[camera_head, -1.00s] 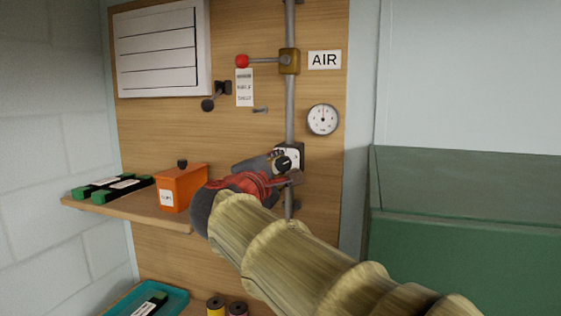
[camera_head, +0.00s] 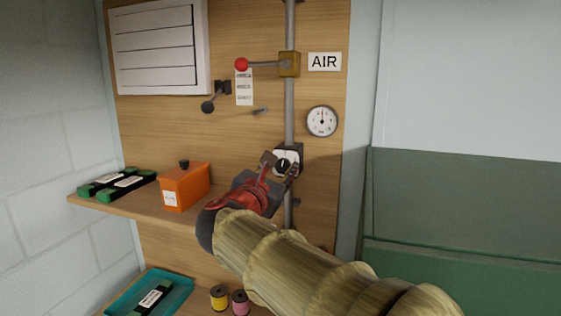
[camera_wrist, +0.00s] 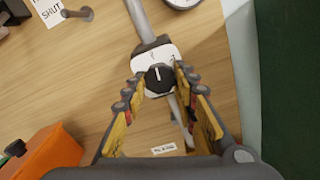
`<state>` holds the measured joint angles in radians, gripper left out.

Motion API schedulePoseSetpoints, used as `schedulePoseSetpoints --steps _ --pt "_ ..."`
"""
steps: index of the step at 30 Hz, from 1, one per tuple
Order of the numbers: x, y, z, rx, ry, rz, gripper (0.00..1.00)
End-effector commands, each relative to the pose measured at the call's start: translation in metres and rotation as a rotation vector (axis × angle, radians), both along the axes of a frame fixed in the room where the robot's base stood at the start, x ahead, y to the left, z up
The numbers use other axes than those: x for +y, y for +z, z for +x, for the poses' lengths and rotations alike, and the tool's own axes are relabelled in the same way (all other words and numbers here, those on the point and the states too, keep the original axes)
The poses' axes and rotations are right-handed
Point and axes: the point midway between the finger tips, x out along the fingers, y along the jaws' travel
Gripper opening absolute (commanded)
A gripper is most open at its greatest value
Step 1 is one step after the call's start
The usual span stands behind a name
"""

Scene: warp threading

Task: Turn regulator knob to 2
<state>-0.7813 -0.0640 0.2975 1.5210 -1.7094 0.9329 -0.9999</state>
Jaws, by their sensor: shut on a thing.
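The black regulator knob (camera_head: 283,165) sits on a white-faced plate (camera_head: 292,156) on the grey vertical pipe (camera_head: 289,115). It also shows in the wrist view (camera_wrist: 159,77), with a white pointer line and a printed mark at the right of its plate (camera_wrist: 152,58). My gripper (camera_head: 281,166) is at the knob, one finger on each side. In the wrist view my gripper (camera_wrist: 159,80) has its yellow-padded fingers closed around the knob. Most numbers on the plate are too small or hidden to read.
A round gauge (camera_head: 322,121) and an AIR sign (camera_head: 324,62) are to the right of the pipe. A red-knobbed lever (camera_head: 262,65) is above. An orange box (camera_head: 184,188) stands on the shelf (camera_head: 140,204) at left. A green panel (camera_head: 460,205) is at right.

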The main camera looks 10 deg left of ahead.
Motion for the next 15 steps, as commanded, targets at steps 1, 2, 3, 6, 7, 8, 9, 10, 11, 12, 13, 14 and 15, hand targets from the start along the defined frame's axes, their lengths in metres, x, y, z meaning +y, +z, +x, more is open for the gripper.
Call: schedulePoseSetpoints --steps 1,2,3,6,7,8,9,10,11,12,13,14,15 --pt "0.0005 -0.0002 0.0002 0.008 0.000 -0.028 0.03" --pt "0.0005 -0.0005 0.0002 0.010 0.001 -0.043 0.03" --pt "0.0003 -0.0007 0.0001 0.012 0.001 -0.063 0.03" --pt "0.0003 -0.0012 0.0002 0.017 0.001 -0.103 0.03" --pt "0.0003 -0.0013 0.0002 0.019 0.001 -0.114 0.03" --pt "0.0002 -0.0014 0.0002 0.020 0.001 -0.121 0.03" --pt "0.0002 -0.0016 0.0002 0.021 0.001 -0.130 0.03" --pt "0.0002 -0.0018 0.0002 0.022 0.001 -0.136 0.03" --pt "0.0001 -0.0020 0.0002 0.023 0.001 -0.142 0.03" --pt "0.0001 -0.0022 0.0002 0.024 0.001 -0.148 0.03" --pt "0.0001 -0.0023 0.0002 0.024 0.001 -0.152 0.03" --pt "0.0001 -0.0025 0.0002 0.025 0.001 -0.155 0.03" --pt "0.0001 -0.0026 0.0002 0.025 0.001 -0.158 0.03"
